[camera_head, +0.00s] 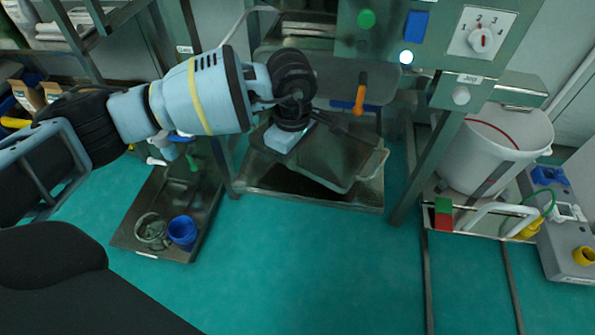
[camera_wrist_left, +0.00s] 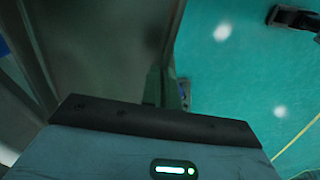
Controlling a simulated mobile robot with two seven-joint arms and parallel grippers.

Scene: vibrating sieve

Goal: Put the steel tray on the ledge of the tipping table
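The steel tray (camera_head: 325,165), grey with rounded corners and a pale handle at its right end, is tilted in the middle of the head view. It overlaps the metal ledge (camera_head: 300,199) of the tipping table; I cannot tell if they touch. My left gripper (camera_head: 337,127) is over the tray's upper left part, with its wrist hiding that corner. Its fingers are dark against the tray, so their grip does not show. In the left wrist view, the gripper housing fills the bottom and a large grey surface fills the upper left. My right gripper is not in view.
An orange-handled lever (camera_head: 360,94) hangs above the tray. A control panel (camera_head: 466,33) is at upper right. A white bucket (camera_head: 497,150) stands right, beyond a steel post. A low trolley (camera_head: 166,236) with a blue cup is at lower left. Green floor in front is clear.

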